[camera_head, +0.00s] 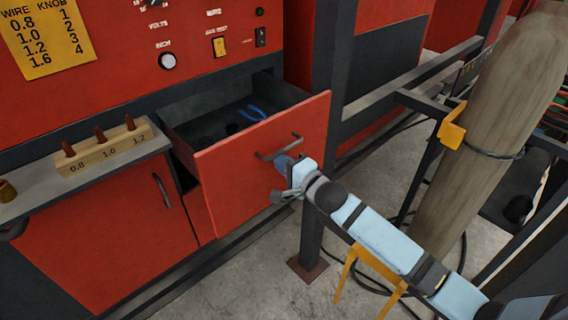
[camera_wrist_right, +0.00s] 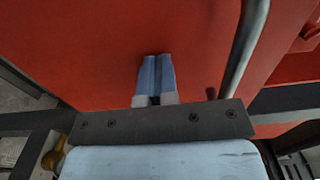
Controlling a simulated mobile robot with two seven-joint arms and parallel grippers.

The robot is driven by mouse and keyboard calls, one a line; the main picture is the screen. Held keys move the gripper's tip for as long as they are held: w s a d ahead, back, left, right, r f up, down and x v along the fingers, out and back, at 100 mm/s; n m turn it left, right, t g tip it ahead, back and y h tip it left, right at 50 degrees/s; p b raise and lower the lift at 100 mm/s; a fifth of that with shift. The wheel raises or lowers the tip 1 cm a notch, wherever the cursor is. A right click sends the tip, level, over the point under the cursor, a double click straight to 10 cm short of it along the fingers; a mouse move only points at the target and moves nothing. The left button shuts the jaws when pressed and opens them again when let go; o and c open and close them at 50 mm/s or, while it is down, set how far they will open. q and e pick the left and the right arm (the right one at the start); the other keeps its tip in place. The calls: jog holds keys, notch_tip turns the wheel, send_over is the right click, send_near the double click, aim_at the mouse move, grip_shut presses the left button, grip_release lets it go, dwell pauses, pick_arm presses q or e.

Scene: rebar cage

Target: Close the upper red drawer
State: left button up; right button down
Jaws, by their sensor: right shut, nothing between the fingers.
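The upper red drawer (camera_head: 248,170) stands pulled out of the red cabinet, with its dark inside showing and a blue item (camera_head: 255,112) in it. A grey bar handle (camera_head: 279,148) is on its front. My right gripper (camera_head: 285,163) is at the drawer front, just below the handle. In the right wrist view my right gripper (camera_wrist_right: 156,75) has its two blue fingers together and empty, pointing at the red front, beside the handle (camera_wrist_right: 245,45). I cannot tell whether the fingertips touch the front. My left gripper is not in view.
A wooden block with several brown tips (camera_head: 105,145) sits on a grey shelf left of the drawer. A red door (camera_head: 110,230) is below it. A dark post (camera_head: 318,200) and a tall grey-brown cylinder (camera_head: 480,130) stand to the right. Cables lie on the concrete floor.

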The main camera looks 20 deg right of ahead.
send_near(238, 129)
jog(key=b+x, duration=0.1)
jog(key=x, duration=0.2)
jog(key=b+x, duration=0.1)
jog(key=x, duration=0.3)
jog(key=f+b+x, duration=0.1)
jog(key=x, duration=0.2)
jog(key=shift+w+b, duration=0.35)
jog(key=shift+w, duration=0.05)
jog(key=shift+w+a, duration=0.15)
jog(key=shift+w, duration=0.4)
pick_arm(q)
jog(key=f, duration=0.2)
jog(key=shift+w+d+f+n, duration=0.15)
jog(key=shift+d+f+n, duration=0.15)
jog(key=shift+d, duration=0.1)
pick_arm(e)
jog(key=shift+r, duration=0.4)
